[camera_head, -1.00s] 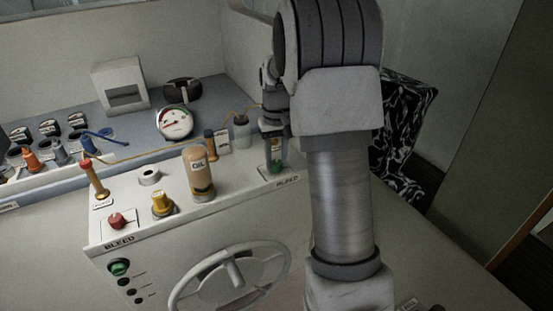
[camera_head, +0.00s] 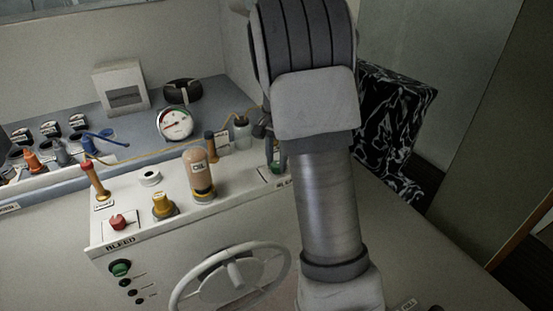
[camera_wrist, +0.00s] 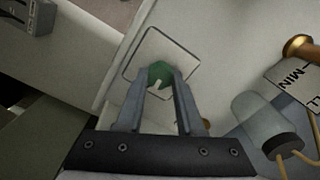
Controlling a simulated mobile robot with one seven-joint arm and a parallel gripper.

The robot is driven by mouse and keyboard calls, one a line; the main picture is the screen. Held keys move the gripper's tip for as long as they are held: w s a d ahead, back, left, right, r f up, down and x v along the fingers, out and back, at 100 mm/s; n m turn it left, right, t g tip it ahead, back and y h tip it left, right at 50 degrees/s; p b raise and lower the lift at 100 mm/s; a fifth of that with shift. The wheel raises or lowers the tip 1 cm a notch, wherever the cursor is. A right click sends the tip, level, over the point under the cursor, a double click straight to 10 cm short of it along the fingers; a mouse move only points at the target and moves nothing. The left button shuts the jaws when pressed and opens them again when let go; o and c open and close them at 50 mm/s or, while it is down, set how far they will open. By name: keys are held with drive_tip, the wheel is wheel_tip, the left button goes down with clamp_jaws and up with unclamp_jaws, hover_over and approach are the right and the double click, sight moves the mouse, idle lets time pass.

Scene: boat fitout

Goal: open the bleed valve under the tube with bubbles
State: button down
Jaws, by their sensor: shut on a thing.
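A green bleed valve knob (camera_wrist: 158,70) with a pale pointer mark stands on a square plate (camera_wrist: 183,47) in the wrist view. My gripper (camera_wrist: 161,78) is shut on this knob, one finger on each side. In the head view my arm hides most of the gripper and this right-hand valve corner. A red knob (camera_head: 118,222) sits at the left end of the same white console, above a BLEED label (camera_head: 121,243). A slim tube with a red top (camera_head: 96,180) stands behind it, and another tube (camera_head: 209,146) stands farther right. I cannot make out bubbles in either.
A yellow-capped fitting (camera_head: 163,206) and an OIL bottle (camera_head: 198,174) stand on the console between the valves. A steering wheel (camera_head: 235,279) is on its front.

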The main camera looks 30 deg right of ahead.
drive_tip(key=shift+m, duration=0.5)
drive_tip(key=c, duration=0.5)
unclamp_jaws()
wheel_tip(320, 180, up, 18)
drive_tip(key=shift+f, duration=0.25)
idle(0.4)
